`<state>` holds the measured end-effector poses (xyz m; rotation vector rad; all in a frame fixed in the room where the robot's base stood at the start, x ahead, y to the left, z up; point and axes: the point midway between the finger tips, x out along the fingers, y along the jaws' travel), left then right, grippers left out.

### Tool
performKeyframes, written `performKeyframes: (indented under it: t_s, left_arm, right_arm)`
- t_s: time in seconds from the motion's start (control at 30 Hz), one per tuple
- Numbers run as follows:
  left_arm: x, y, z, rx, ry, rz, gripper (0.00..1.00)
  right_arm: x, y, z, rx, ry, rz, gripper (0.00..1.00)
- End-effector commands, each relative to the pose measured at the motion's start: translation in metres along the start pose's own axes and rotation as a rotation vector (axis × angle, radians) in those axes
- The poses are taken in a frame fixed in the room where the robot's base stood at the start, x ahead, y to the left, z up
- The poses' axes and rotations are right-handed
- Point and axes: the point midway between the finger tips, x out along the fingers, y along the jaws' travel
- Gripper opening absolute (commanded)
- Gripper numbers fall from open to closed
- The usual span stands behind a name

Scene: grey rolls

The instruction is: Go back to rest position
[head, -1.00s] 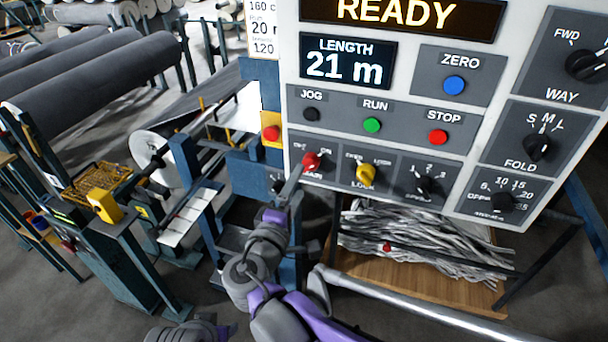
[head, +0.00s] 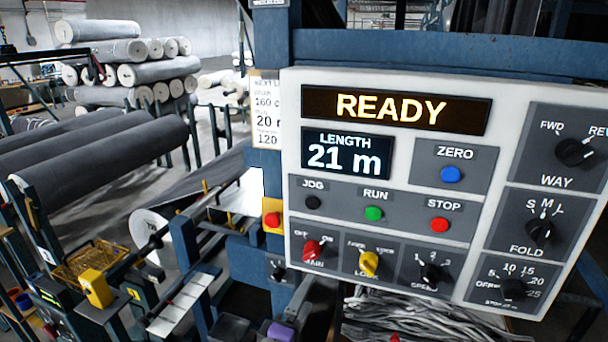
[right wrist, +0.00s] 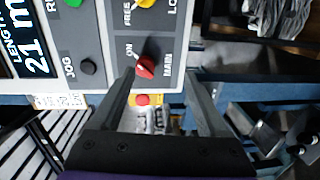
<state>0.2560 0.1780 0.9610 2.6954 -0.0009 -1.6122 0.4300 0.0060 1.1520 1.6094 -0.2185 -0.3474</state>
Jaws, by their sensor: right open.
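A white control panel (head: 400,259) fills the right of the head view. Its lit screen (head: 396,109) reads READY and its length display (head: 347,157) reads 21 m. My right gripper (head: 297,298) is low in the head view, just below the panel's lower left corner, largely cut off by the bottom edge. In the right wrist view my right gripper (right wrist: 161,75) is open and empty, its two fingers apart. The red MAIN knob (right wrist: 146,67) shows between and beyond the fingertips, its pointer towards ON. My left gripper is not in view.
A yellow box with a red button (head: 272,219) is left of the panel. Grey rolls (head: 110,165) lie on racks at the left, with more stacked behind. A blue frame (head: 450,45) stands behind the panel. Grey strips (head: 420,325) lie below it.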

Motion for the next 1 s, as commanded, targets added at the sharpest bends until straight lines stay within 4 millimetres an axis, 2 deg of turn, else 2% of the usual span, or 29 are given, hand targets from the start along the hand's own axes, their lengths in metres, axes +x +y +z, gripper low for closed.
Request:
performKeyframes:
  t_s: [0.1,0.17,0.2,0.3,0.4,0.5,0.7,0.83,1.0]
  left_arm:
    - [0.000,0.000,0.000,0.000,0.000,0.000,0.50]
    - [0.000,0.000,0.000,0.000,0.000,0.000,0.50]
    - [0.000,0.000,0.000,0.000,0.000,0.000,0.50]
    - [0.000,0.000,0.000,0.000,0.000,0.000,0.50]
    - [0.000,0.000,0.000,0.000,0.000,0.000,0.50]
    - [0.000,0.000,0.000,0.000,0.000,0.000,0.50]
    - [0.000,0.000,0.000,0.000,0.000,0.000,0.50]
    - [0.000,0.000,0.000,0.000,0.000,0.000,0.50]
    - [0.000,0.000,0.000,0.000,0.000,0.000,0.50]
  right_arm:
    - [0.019,-0.034,0.067,0.083,-0.111,-0.181,0.78]
    - [0.021,-0.057,0.106,0.155,-0.177,-0.299,0.78]
    - [0.019,-0.073,0.131,0.213,-0.221,-0.377,0.78]
    - [0.004,-0.110,0.180,0.379,-0.319,-0.554,0.78]
    - [-0.020,-0.142,0.215,0.576,-0.403,-0.705,0.78]
    - [-0.045,-0.166,0.234,0.780,-0.465,-0.818,0.78]
    - [-0.076,-0.186,0.241,1.091,-0.519,-0.932,0.78]
    - [-0.082,-0.189,0.240,1.173,-0.525,-0.955,0.78]
    - [-0.082,-0.189,0.239,1.184,-0.525,-0.959,0.78]
